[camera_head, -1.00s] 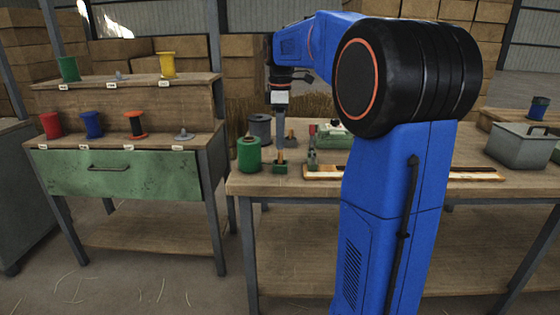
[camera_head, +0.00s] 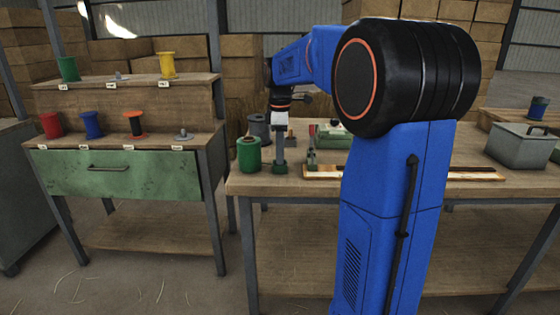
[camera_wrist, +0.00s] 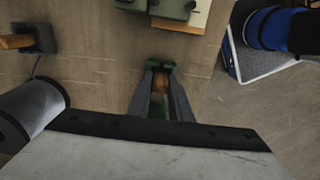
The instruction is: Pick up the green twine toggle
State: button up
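The green twine toggle (camera_wrist: 160,78) shows in the wrist view as a short wooden peg on a green block. In the head view its green base (camera_head: 280,169) stands on the workbench, beside the green spool. My gripper (camera_wrist: 161,86) points down over it, with one grey finger on each side of the wooden peg. The fingers look apart around the peg, and a firm grip is not evident. In the head view my gripper (camera_head: 280,158) reaches down to the green base and hides the peg.
A green spool (camera_head: 249,154) stands close to the left and a grey spool (camera_head: 259,127) behind. A grey block with a wooden peg (camera_wrist: 30,40) is nearby. A long wooden tray (camera_head: 322,173) lies right. A side shelf (camera_head: 125,95) holds coloured spools.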

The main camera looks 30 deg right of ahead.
grip_shut()
